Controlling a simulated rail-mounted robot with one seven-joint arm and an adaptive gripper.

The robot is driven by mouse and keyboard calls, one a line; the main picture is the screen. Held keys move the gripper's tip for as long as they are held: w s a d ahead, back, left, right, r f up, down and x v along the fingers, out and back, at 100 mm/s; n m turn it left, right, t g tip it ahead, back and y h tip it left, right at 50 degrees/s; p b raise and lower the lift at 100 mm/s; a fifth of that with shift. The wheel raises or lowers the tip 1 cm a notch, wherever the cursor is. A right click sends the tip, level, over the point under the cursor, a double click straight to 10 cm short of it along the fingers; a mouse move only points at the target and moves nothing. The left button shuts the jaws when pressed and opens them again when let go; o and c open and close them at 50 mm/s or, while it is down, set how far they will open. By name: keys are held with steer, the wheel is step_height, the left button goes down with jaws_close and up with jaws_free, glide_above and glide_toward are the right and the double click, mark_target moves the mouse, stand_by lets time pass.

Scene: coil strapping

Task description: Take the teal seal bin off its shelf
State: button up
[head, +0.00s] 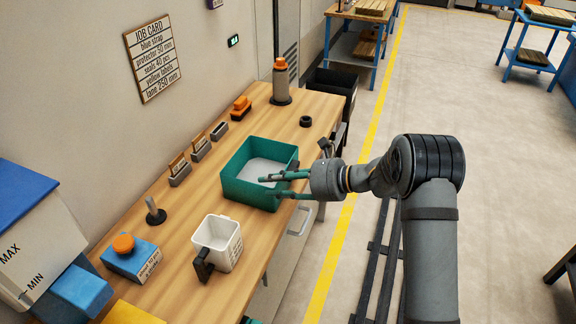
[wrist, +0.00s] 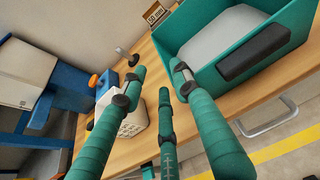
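An open teal bin (head: 232,188) with a pale grey inside stands upright on the wooden workbench. In the wrist view this bin (wrist: 205,22) fills the upper right, with a black handle-like block (wrist: 253,52) on its wall. No separate shelf shows under it. My gripper (head: 272,187) has teal fingers, spread open and empty, at the bin's right-hand side in the head view. In the wrist view my gripper (wrist: 158,80) points past the bin's lower left corner. Whether a finger touches the bin I cannot tell. A sliver of teal (head: 250,320) shows below the bench edge, too little to identify.
A white container (head: 228,262) with a black handle and a blue box (head: 130,262) with an orange knob stand on the bench (head: 185,225). Small card holders (head: 180,172) line the back, with a grey bottle (head: 281,85) beyond. Drawer handles (head: 298,222) project from the bench front. Open floor lies right.

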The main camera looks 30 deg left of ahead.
mark_target(248, 182)
steer(key=p+x, duration=0.2)
steer(key=x, duration=0.6)
steer(key=shift+a+p, duration=0.3)
steer(key=shift+a, duration=0.1)
steer(key=shift+w, duration=0.1)
steer(key=c, duration=0.3)
steer(key=c, duration=0.4)
jaws_close()
steer(key=shift+r, duration=0.15)
